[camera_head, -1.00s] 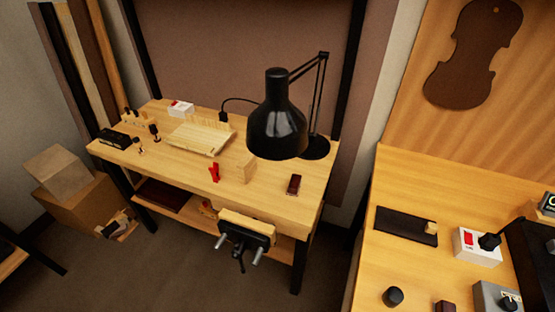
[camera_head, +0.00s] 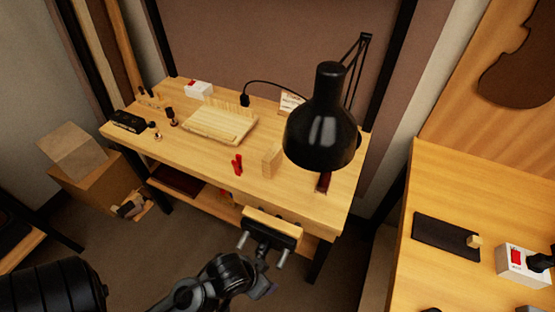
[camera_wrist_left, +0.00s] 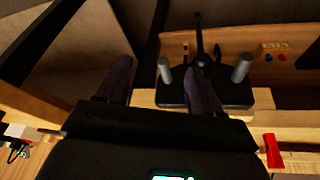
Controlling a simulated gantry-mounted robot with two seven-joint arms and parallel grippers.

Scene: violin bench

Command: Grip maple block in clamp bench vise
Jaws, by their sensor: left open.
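The maple block (camera_head: 271,161) appears to be the pale upright block on the bench top, behind the vise. I do not make it out in the left wrist view. The bench vise (camera_head: 270,230) is fixed to the bench's front edge, with a wooden jaw, a dark plate and two grey rods. Its dark plate (camera_wrist_left: 235,95) also shows in the left wrist view. My left gripper (camera_head: 264,280) is low in front of the vise. In the left wrist view the left gripper (camera_wrist_left: 160,72) has its dark fingers apart, with nothing seen held. My right gripper is not in view.
A red clamp-like item (camera_head: 237,165) stands left of the block. A black lamp (camera_head: 325,130) overhangs the bench's right side. A pale wooden tray (camera_head: 218,125) lies at the middle back. Cardboard boxes (camera_head: 85,170) sit on the floor at left. A second bench (camera_head: 450,200) is at right.

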